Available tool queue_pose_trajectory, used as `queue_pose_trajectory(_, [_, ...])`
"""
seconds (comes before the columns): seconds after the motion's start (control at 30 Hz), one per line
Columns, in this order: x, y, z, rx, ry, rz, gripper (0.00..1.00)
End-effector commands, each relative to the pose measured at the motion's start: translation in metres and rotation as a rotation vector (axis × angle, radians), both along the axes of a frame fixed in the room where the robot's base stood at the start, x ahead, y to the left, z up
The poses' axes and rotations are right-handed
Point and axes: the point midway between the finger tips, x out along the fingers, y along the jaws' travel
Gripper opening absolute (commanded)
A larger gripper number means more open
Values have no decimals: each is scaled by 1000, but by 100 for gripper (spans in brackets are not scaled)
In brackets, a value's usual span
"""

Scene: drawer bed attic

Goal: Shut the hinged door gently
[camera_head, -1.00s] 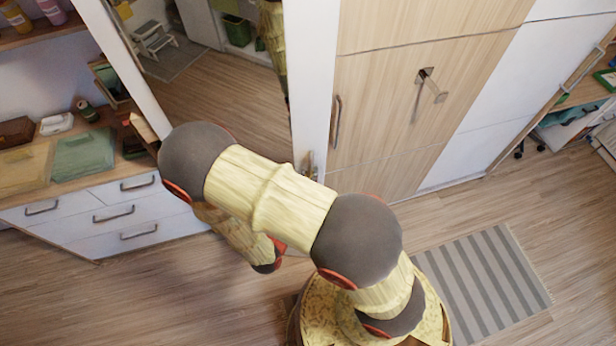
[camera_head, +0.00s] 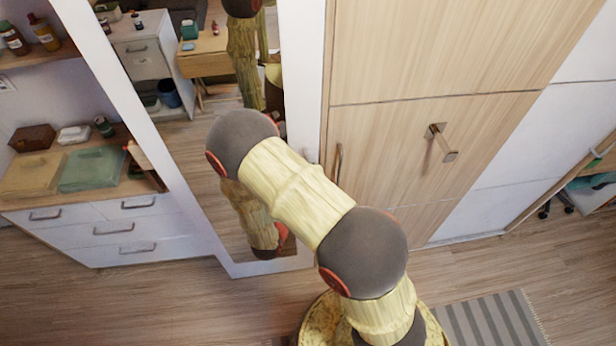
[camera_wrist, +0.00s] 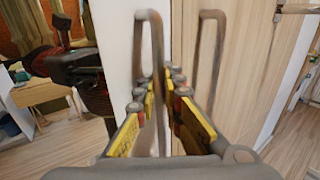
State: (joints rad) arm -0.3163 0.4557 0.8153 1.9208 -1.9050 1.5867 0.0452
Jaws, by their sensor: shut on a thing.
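The hinged door is a tall mirror in a white frame (camera_head: 302,70), left of the wooden cabinet front in the head view. Its white edge strip (camera_wrist: 118,40) shows in the wrist view. My gripper (camera_wrist: 160,88) is shut on the door's grey bar handle (camera_wrist: 159,42), with yellow-padded fingers on either side of the bar. The door stands close beside the wooden front; I cannot tell if it is fully flush. In the head view, my arm hides the gripper and the door handle.
The wooden cabinet front (camera_head: 390,130) has a bar handle (camera_head: 338,165) close to the door edge and a projecting handle (camera_head: 440,142). Drawers (camera_head: 110,230) with boxes on top stand left of the door. A striped rug (camera_head: 490,320) lies at lower right. The floor ahead is bare.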

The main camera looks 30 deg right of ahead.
Motion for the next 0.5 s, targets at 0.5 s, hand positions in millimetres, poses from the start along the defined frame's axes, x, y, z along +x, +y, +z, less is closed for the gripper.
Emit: queue_pose_trajectory(0.5, [4, 2, 1, 2, -5, 6, 17])
